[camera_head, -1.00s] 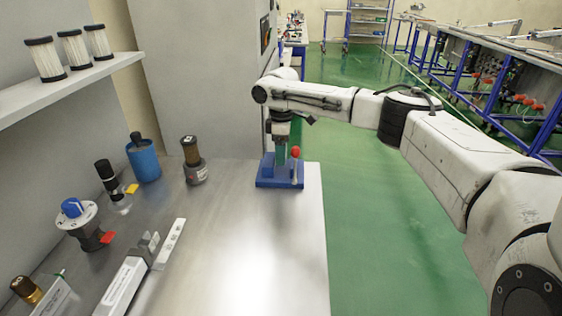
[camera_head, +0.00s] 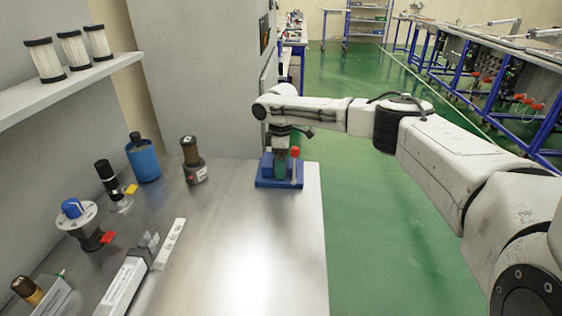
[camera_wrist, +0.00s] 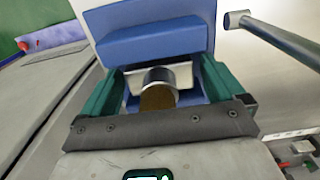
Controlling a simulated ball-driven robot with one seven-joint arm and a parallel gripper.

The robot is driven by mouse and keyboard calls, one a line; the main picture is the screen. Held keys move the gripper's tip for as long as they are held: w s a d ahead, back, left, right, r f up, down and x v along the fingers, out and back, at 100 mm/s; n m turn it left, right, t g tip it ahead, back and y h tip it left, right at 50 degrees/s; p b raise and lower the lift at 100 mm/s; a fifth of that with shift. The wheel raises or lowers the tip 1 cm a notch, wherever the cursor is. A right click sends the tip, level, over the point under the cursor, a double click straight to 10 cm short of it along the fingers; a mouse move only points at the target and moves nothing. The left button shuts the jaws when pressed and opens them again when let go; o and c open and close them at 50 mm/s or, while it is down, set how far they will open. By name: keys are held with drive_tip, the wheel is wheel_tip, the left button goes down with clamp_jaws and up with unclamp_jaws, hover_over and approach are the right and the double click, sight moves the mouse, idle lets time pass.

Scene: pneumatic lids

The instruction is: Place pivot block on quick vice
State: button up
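The quick vice (camera_head: 266,183) is blue with a red-knobbed lever and stands at the right edge of the steel table, under my gripper (camera_head: 283,166). In the wrist view the blue vice (camera_wrist: 155,35) fills the top middle. My gripper's green fingers (camera_wrist: 160,85) are on either side of the pivot block (camera_wrist: 158,78), a silvery piece with a round barrel and a brown end. The fingers appear closed on its sides. The block is at the vice's jaws; whether its underside rests on the vice is hidden. In the head view the block is hidden by the gripper.
A brown-topped cylinder (camera_head: 192,160), a blue cup (camera_head: 144,162) and several fittings stand on the left of the table. A shelf (camera_head: 70,80) with white filters is above. The table front (camera_head: 240,260) is clear.

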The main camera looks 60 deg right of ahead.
drive_tip(key=shift+o, duration=0.2)
wheel_tip(320, 180, up, 12)
drive_tip(key=shift+r+b, duration=0.15)
drive_tip(key=shift+b, duration=0.5)
idle(0.9)
